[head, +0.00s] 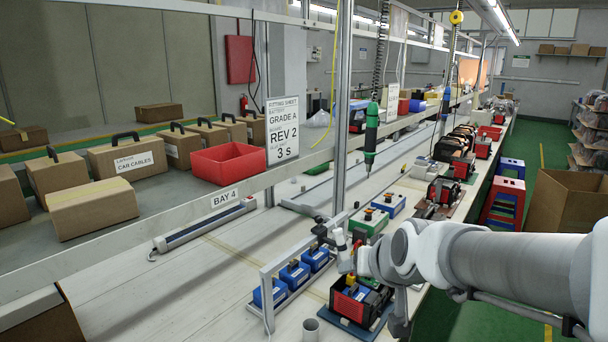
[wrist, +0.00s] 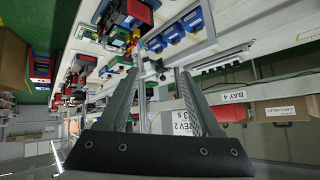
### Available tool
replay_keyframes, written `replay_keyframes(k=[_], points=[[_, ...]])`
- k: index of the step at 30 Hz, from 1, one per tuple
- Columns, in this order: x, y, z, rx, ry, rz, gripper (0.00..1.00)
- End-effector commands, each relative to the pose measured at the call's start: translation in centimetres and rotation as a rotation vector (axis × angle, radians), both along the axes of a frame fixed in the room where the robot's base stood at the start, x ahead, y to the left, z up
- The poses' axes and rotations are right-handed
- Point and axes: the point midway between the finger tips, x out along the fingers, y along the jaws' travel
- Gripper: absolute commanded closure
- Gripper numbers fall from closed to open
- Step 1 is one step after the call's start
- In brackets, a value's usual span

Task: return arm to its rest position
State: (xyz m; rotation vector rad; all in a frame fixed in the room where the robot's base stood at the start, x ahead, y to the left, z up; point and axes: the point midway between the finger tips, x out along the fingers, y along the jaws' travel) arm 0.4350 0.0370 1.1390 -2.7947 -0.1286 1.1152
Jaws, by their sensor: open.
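My arm (head: 500,262) reaches in from the right edge of the head view over the near side of the workbench, and its end bends down close to a red and black battery unit (head: 356,302). The head view does not clearly show my fingers. In the wrist view my gripper (wrist: 156,76) has its two grey fingers wide apart, with nothing held between them. Beyond the fingers, the wrist view shows the bench in a turned view, with the blue units (wrist: 173,33) and the red and black unit (wrist: 127,12) near the top.
A metal frame (head: 268,298) stands around several blue units (head: 293,273). A green screwdriver (head: 371,135) hangs above the bench beside an upright post (head: 341,110). A red bin (head: 228,162) and cardboard boxes (head: 126,157) sit on the left shelf.

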Motion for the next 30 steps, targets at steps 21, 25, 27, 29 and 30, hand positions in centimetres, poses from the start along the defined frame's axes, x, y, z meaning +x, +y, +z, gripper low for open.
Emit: replay_keyframes(k=[21, 25, 27, 29, 30], points=[[-19.0, -3.8, 2.7, -0.158, 0.321, -0.008, 0.35], [-19.0, -3.8, 2.7, -0.157, 0.321, -0.007, 0.35], [-18.9, -3.8, 2.7, -0.157, 0.321, -0.007, 0.35], [-18.9, -3.8, 2.7, -0.156, 0.320, -0.007, 0.35], [-18.9, -3.8, 2.7, -0.156, 0.320, -0.007, 0.35]])
